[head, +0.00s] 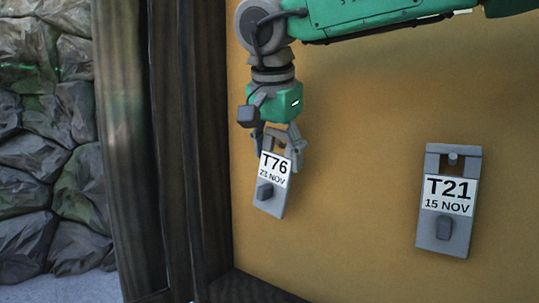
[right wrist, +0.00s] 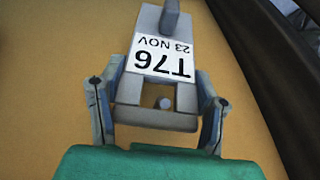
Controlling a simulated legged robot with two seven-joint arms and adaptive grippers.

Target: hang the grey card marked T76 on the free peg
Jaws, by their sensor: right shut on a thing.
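The grey card marked T76, 23 NOV (head: 273,181), is in front of the tan panel, slightly tilted, with a dark knob low on its face. My right gripper (head: 279,148) is shut on its upper end, one finger on each side. In the right wrist view the card (right wrist: 161,58) appears upside down between the fingers (right wrist: 158,105). I cannot tell whether the card's top bar rests on this peg. My left gripper is not in view.
A second grey card marked T21, 15 NOV (head: 447,203), hangs on a peg to the right. The tan panel (head: 350,130) between the cards is clear. Dark wooden posts (head: 178,150) stand at the left, with a rock wall (head: 45,150) beyond.

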